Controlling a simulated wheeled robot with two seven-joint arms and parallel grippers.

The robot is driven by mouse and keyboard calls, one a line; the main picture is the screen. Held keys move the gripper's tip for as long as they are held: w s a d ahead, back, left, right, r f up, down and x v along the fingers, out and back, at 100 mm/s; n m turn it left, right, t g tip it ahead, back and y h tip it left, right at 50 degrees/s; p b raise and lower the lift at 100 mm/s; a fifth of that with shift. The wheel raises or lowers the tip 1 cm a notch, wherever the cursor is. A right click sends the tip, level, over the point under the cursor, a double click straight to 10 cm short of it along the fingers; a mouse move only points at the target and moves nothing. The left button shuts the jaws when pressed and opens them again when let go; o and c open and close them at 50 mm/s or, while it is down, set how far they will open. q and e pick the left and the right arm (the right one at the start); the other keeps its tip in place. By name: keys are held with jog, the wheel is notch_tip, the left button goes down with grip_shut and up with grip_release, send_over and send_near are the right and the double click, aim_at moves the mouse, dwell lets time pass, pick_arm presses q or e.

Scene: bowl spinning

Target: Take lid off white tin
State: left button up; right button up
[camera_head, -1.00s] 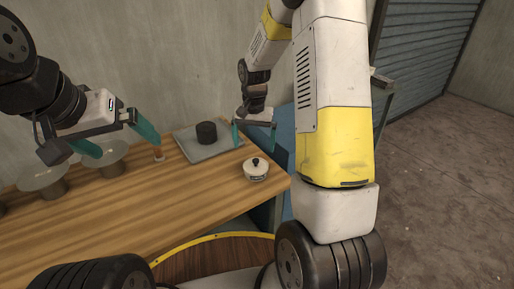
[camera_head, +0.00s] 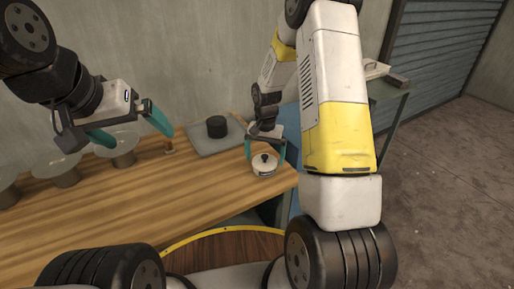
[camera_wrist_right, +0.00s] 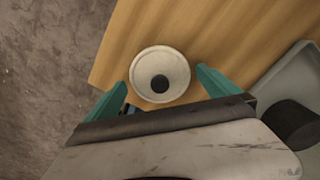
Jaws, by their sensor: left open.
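The white tin (camera_head: 264,169) stands upright on the wooden table near its right corner. Its lid, with a black knob (camera_head: 264,157), is on top. My left gripper (camera_head: 130,128) is open and empty above the left part of the table.
A grey tray (camera_head: 203,149) with a dark cylinder (camera_head: 216,127) sits behind the tin; both also show at right in the wrist view. Several glass-topped bowls (camera_head: 63,172) stand at the left. A small peg (camera_head: 169,146) stands near the tray. The table's front middle (camera_head: 150,215) is clear.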

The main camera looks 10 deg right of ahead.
jog(key=c, duration=1.1)
